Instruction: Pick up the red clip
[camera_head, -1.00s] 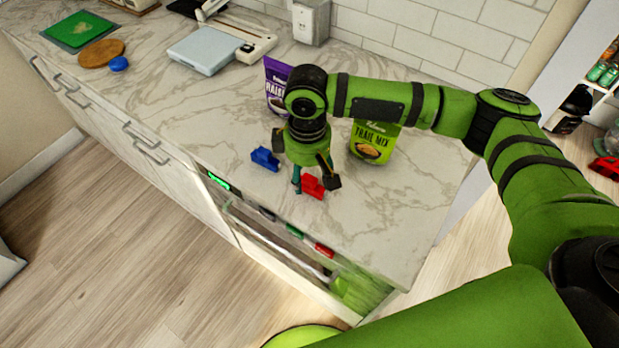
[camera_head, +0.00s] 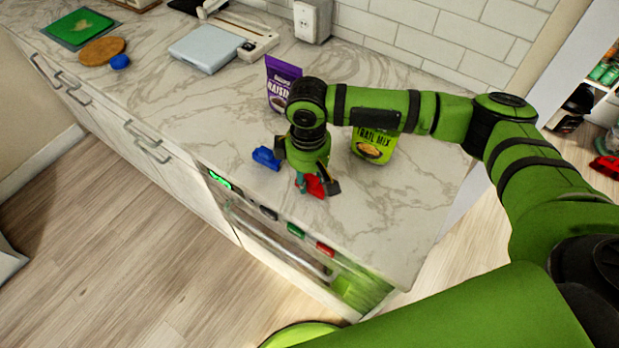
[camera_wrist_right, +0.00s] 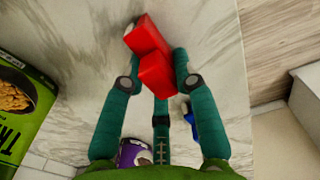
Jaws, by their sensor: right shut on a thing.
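The red clip (camera_head: 315,186) is at the front part of the marble counter, between the fingers of my right gripper (camera_head: 317,182). In the right wrist view the red clip (camera_wrist_right: 152,62) sits between the two teal fingertips of the right gripper (camera_wrist_right: 152,80), which press on its sides. The gripper points down. I cannot tell whether the clip still touches the counter. My left gripper is not in view.
A blue clip (camera_head: 266,158) lies just left of the gripper. A purple raisin bag (camera_head: 280,84) and a green trail mix bag (camera_head: 373,146) stand behind. The counter's front edge, with an appliance (camera_head: 270,235) under it, is close.

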